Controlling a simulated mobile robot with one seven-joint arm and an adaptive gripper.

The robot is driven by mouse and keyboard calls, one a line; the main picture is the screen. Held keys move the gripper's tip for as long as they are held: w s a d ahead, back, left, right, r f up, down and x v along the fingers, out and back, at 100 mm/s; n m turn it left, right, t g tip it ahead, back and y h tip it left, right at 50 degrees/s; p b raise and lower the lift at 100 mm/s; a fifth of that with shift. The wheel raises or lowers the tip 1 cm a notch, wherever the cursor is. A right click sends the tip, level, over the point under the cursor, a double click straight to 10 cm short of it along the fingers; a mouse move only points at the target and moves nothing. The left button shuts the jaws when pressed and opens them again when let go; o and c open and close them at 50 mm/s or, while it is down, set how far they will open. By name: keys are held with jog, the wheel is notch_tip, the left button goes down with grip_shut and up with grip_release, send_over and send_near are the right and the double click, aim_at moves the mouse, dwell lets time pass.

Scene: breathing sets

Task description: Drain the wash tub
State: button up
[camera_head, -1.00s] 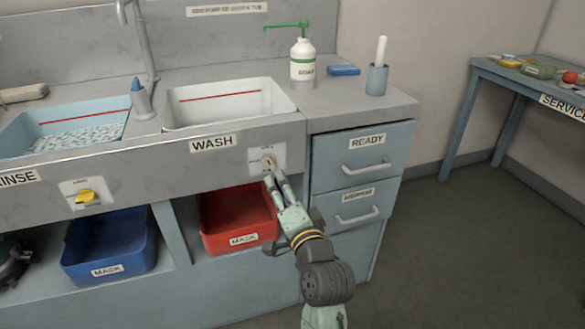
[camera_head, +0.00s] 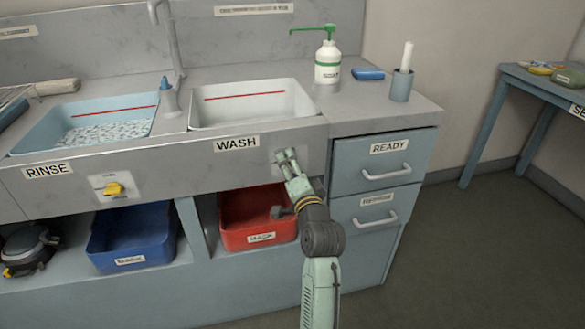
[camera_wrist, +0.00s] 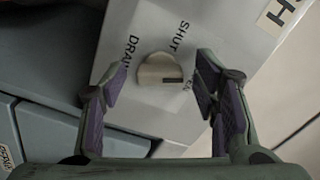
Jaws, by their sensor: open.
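The white wash tub (camera_head: 225,112) is set in the counter behind the WASH label (camera_head: 237,144). A red line runs along its inner back wall. Its contents are hard to tell. In the wrist view a cream knob (camera_wrist: 152,72) sits on a pale plate (camera_wrist: 152,112) marked DRAIN and SHUT, with a third word partly hidden by a finger. My gripper (camera_head: 285,155) is at this plate, below and right of the tub, and hides the knob in the head view. In the wrist view my gripper (camera_wrist: 163,66) is open, one finger on either side of the knob.
The rinse tub (camera_head: 40,143), with a yellow knob (camera_head: 114,189) below, is at left. A red bin (camera_head: 256,236) and blue bin (camera_head: 132,232) stand under the counter. Drawers (camera_head: 385,175) are right of my gripper. A green-topped bottle (camera_head: 327,65) stands on the counter.

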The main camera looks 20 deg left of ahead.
jog(key=c, duration=1.2)
jog(key=shift+o, duration=0.2)
jog(key=shift+n, duration=0.4)
jog(key=shift+n+b, duration=1.45)
jog(key=shift+n, duration=2.15)
jog(key=o, duration=1.2)
jog(key=shift+c, duration=0.2)
